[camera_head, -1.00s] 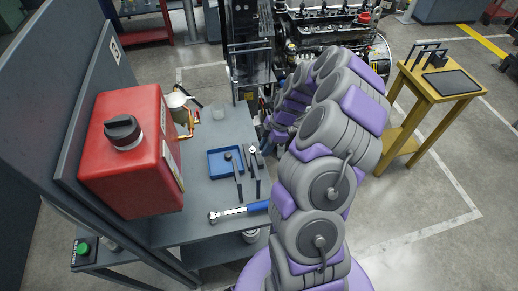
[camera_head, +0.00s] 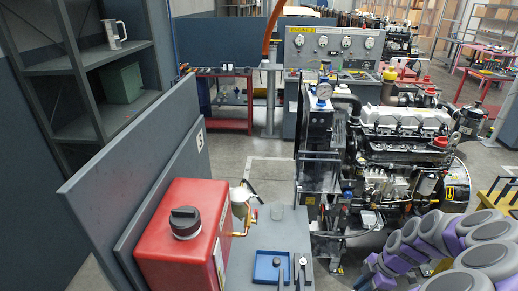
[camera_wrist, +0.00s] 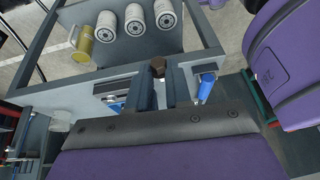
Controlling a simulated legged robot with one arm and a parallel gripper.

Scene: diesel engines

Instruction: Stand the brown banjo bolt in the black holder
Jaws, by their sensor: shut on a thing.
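In the wrist view my gripper (camera_wrist: 160,88) is shut on the brown banjo bolt (camera_wrist: 157,66). The bolt's brown hex head shows at the fingertips; the rest of it is hidden between the fingers. The gripper is over the grey workbench. I cannot pick out the black holder for certain. Small black-topped items (camera_head: 277,262) stand in and beside a blue tray (camera_head: 264,268) on the bench.
A red fuel tank (camera_head: 187,235) stands left on the bench, against grey panels. A diesel engine (camera_head: 405,150) is behind and to the right. In the wrist view, several white filters (camera_wrist: 135,20) and a yellowish jug (camera_wrist: 81,40) sit on a lower shelf; a blue handle (camera_wrist: 207,86) lies nearby.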

